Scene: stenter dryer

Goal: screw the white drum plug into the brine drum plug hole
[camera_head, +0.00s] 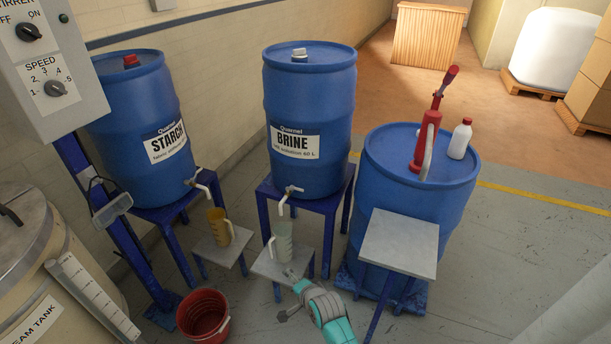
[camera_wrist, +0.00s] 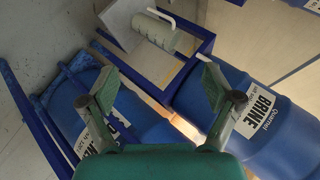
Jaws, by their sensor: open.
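The white drum plug (camera_head: 299,53) is on top of the blue brine drum (camera_head: 312,85), near the middle of its lid. I cannot tell whether it sits in the plug hole or how far it is screwed in; the hole itself does not show. My gripper (camera_head: 290,273) is low in front of the brine drum, beside the clear jug (camera_head: 283,243), well below the plug. In the wrist view my gripper (camera_wrist: 157,80) has its fingers spread with nothing between them. The brine drum (camera_wrist: 285,140) is at right there; the plug is not in that view.
The starch drum (camera_head: 140,115) with a red plug (camera_head: 131,61) stands left. An amber jug (camera_head: 219,228) and a red bucket (camera_head: 204,315) are in front of it. Right, another blue drum (camera_head: 400,190) carries a red pump (camera_head: 427,135) and white bottle (camera_head: 460,139), behind a small grey table (camera_head: 400,242).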

